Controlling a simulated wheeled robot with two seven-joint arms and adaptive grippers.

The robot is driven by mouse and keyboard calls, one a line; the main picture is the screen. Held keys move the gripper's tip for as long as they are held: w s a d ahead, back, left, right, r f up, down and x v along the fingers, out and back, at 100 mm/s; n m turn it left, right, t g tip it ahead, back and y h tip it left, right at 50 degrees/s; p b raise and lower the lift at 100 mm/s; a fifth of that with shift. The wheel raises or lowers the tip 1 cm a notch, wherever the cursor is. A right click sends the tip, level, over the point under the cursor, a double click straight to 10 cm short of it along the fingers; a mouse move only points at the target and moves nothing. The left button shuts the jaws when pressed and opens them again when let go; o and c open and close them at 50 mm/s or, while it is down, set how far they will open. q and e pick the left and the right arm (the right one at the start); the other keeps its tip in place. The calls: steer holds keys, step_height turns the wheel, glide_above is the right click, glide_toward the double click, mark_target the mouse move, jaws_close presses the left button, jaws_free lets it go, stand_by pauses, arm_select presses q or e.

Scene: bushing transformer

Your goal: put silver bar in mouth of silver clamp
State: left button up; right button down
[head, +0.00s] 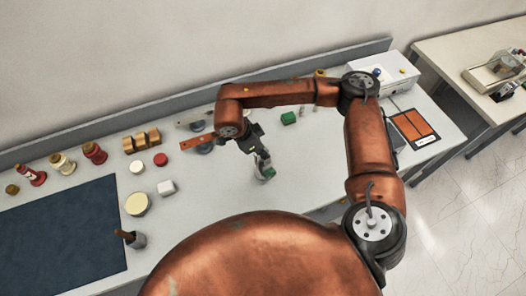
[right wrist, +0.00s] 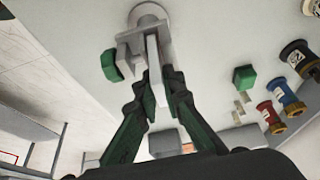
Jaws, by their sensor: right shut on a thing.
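My right gripper (head: 263,160) reaches down over the white bench in the head view. In the right wrist view its green-sided fingers (right wrist: 163,78) are shut on a pale silver bar (right wrist: 155,72). The bar sticks out beyond the fingertips toward the silver clamp (right wrist: 129,52). The clamp has a round base and a green part at its side. In the head view the clamp (head: 268,174) is directly below the fingertips and partly hidden. The bar overlaps the clamp in the wrist view; I cannot tell whether it is between the jaws. My left gripper is not in view.
A green block (head: 289,118) stands behind the right gripper. Several spools (head: 95,153), small blocks and discs stand to the left, near a dark blue mat (head: 65,235). A white box (head: 385,73) stands at the back right. Bench around the clamp is mostly clear.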

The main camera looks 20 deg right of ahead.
steer(key=shift+f, duration=0.4)
steer(key=shift+s+f+b, duration=0.15)
steer(key=shift+f+b, duration=0.05)
steer(key=shift+b, duration=0.25)
steer(key=c, duration=2.1)
jaws_free()
steer(key=shift+f, duration=0.1)
steer(key=shift+o, duration=0.3)
steer(key=shift+f, duration=0.1)
steer(key=shift+r, duration=0.25)
steer(key=shift+r+p, duration=0.6)
steer(key=b+v, duration=0.1)
steer(key=v, duration=1.1)
steer(key=shift+d+r, duration=0.1)
